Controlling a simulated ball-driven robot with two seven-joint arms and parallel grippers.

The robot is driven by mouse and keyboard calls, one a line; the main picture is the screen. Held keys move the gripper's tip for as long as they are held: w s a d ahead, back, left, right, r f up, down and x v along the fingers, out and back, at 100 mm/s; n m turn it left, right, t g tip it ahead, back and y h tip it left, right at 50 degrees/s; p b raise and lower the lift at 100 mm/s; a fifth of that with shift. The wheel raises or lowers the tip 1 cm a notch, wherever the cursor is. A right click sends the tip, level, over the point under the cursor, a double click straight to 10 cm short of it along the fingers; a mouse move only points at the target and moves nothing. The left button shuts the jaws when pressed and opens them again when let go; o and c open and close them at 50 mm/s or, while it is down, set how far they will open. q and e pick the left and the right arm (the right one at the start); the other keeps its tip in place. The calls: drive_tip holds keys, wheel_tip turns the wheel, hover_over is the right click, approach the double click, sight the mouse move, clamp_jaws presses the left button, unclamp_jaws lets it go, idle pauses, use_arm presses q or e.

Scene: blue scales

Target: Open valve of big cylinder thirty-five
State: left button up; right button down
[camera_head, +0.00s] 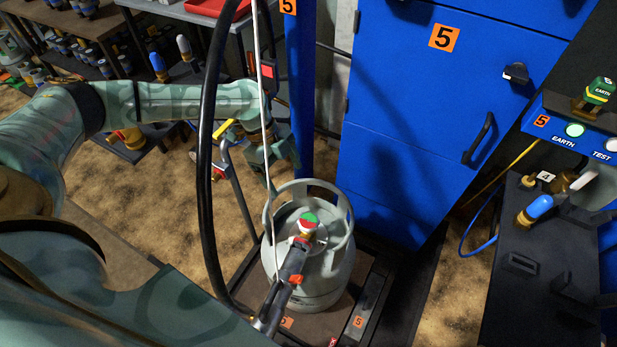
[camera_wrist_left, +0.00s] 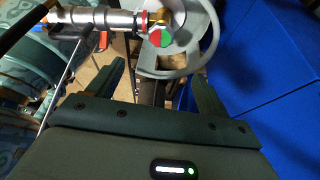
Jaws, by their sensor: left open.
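The big grey cylinder (camera_head: 318,275) stands upright on a dark scale platform (camera_head: 356,318) marked 5, with a ring-shaped collar around its top. Its valve has a red, green and white top (camera_head: 308,222), with a grey filling head and hose fitting (camera_head: 292,262) attached. In the left wrist view the valve top (camera_wrist_left: 161,37) shows beyond my fingers, inside the collar (camera_wrist_left: 205,55). My left gripper (camera_head: 277,182) is open and empty, above and just behind the cylinder's collar, apart from the valve. My right gripper is not seen.
A blue cabinet (camera_head: 400,130) marked 5 stands behind the cylinder. A black hose (camera_head: 207,150) and thin cable hang in front of my left arm. A control box (camera_head: 577,128) with EARTH and TEST lights is at right, above a black bench (camera_head: 520,255). Shelves of small cylinders (camera_head: 90,50) stand at back left.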

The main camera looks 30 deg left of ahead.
sight(308, 220)
use_arm(q)
drive_tip(key=b+x, duration=0.5)
drive_tip(key=x, duration=1)
drive_tip(key=shift+w+a+f+b, duration=0.1)
drive_tip(key=shift+a+f+b, duration=0.05)
drive_tip(key=shift+b, duration=0.25)
drive_tip(key=shift+d+f, duration=0.2)
drive_tip(key=shift+f, duration=0.15)
drive_tip(key=shift+d+f, duration=0.1)
drive_tip(key=shift+f, duration=0.1)
drive_tip(key=shift+c, duration=1.2)
drive_tip(key=c, duration=0.8)
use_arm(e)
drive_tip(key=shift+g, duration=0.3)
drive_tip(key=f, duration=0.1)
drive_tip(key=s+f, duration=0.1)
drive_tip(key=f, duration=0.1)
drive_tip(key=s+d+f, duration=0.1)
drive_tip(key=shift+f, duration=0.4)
